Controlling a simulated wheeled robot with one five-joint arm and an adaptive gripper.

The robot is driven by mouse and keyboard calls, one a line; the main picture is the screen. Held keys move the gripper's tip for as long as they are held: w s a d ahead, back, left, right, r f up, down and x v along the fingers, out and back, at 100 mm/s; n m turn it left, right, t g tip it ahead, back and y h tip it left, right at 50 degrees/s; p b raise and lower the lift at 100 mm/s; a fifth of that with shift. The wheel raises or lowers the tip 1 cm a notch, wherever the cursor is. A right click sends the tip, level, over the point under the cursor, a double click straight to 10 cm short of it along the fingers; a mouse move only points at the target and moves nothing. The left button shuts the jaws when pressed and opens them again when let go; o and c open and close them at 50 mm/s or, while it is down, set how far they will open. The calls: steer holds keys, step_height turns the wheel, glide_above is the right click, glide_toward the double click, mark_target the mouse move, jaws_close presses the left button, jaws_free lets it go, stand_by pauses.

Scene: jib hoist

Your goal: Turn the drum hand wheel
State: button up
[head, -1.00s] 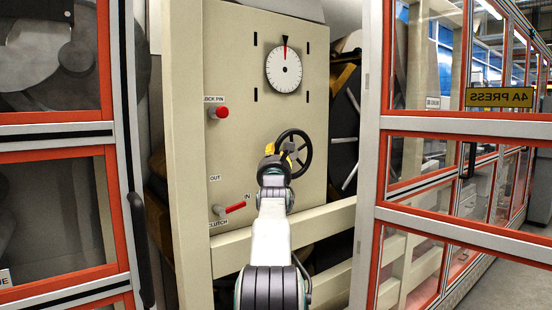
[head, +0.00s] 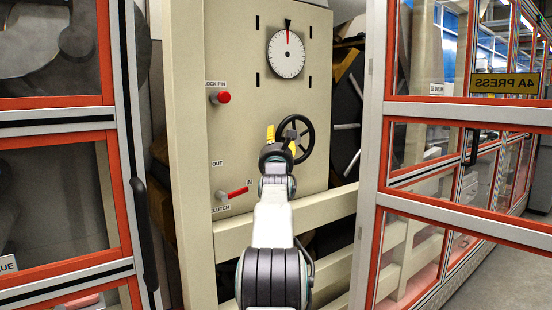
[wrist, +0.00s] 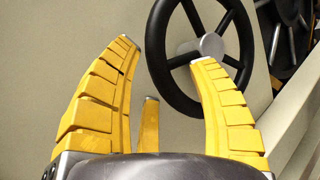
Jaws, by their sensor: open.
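The black drum hand wheel (head: 308,133) is mounted on the beige panel, below the round dial. It also shows in the wrist view (wrist: 240,85), with a grey hub and several dark spokes. My gripper (head: 281,140) has yellow fingers and is in front of the wheel's left side, which it partly hides in the head view. In the wrist view my gripper (wrist: 163,52) is open, with its fingers spread wide and nothing between them but panel and wheel. The right fingertip overlaps the wheel near its hub. I cannot tell whether it touches.
The panel (head: 240,130) carries a white dial (head: 286,55) with a red pointer near the top mark, a red lock pin knob (head: 223,97) and a red clutch lever (head: 233,193) by IN. A beige rail (head: 320,208) crosses below. Orange-framed guard doors (head: 375,150) stand either side.

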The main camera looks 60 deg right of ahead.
steer(key=v, duration=1.1)
steer(key=shift+f, duration=0.1)
stand_by(0.9)
